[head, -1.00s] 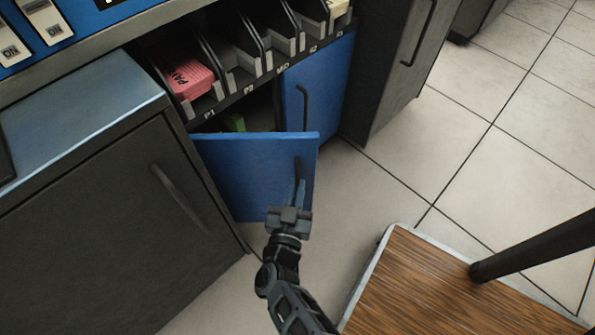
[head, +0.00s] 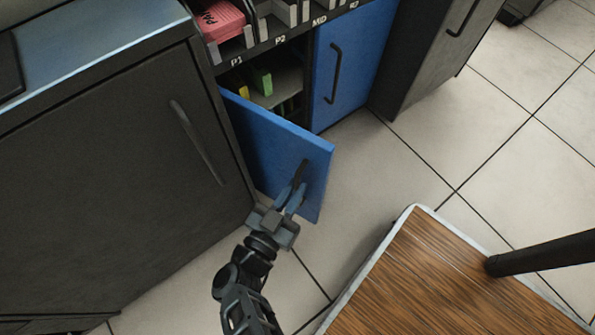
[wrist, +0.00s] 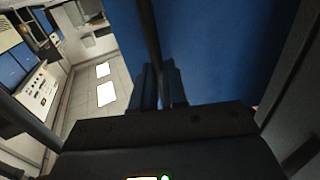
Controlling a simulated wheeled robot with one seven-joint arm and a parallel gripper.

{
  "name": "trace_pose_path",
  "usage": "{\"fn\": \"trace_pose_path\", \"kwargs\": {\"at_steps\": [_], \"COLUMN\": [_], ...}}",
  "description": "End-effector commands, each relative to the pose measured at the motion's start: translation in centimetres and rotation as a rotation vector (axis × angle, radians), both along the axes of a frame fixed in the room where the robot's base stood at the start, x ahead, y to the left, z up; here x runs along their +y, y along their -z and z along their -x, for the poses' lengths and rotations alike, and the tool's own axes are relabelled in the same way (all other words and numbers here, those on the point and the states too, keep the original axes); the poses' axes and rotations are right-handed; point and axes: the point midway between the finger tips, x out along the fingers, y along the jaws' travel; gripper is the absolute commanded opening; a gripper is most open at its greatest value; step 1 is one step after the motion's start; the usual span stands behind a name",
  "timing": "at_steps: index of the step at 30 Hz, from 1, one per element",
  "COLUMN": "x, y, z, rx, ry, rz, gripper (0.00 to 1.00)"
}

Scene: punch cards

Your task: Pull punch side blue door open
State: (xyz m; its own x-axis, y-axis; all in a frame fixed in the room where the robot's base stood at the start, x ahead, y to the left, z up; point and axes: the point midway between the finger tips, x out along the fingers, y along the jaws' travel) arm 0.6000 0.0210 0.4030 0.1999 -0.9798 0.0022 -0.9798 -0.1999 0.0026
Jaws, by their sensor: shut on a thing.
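The blue door (head: 275,150) stands partly open in the head view, swung out from the cabinet on its left hinge side. It fills much of the wrist view (wrist: 225,45). Its dark vertical handle (head: 301,172) is near the free edge and shows as a dark bar in the wrist view (wrist: 150,40). My gripper (head: 292,194) is shut on the handle, its fingers at the bar's lower part. The exact finger contact is small and partly hidden.
A second blue door (head: 350,60) to the right is closed. Green and yellow items (head: 262,82) show inside the opening. A dark cabinet (head: 110,180) stands left of the open door. A wood-topped table (head: 440,285) is at lower right. Tiled floor (head: 370,185) lies between.

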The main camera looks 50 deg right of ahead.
Motion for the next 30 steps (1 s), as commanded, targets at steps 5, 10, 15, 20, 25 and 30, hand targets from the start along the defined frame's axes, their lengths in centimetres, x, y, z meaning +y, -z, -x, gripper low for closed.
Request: {"fn": "trace_pose_path", "kwargs": {"at_steps": [5, 10, 15, 20, 25, 30], "x": [0.4, 0.4, 0.3, 0.3, 0.3, 1.8], "y": [-0.1, -0.1, -0.1, 0.0, 0.0, 0.0], "z": [-0.7, -0.8, -0.7, -0.5, -0.4, -0.1], "rx": [-0.001, -0.001, -0.002, -0.002, -0.002, 0.000], "ry": [-0.025, -0.025, -0.022, -0.017, -0.015, -0.015], "rz": [-0.002, -0.002, -0.002, -0.002, -0.002, -0.005], "gripper": [0.00, 0.00, 0.29, 0.37, 0.37, 0.37]}}
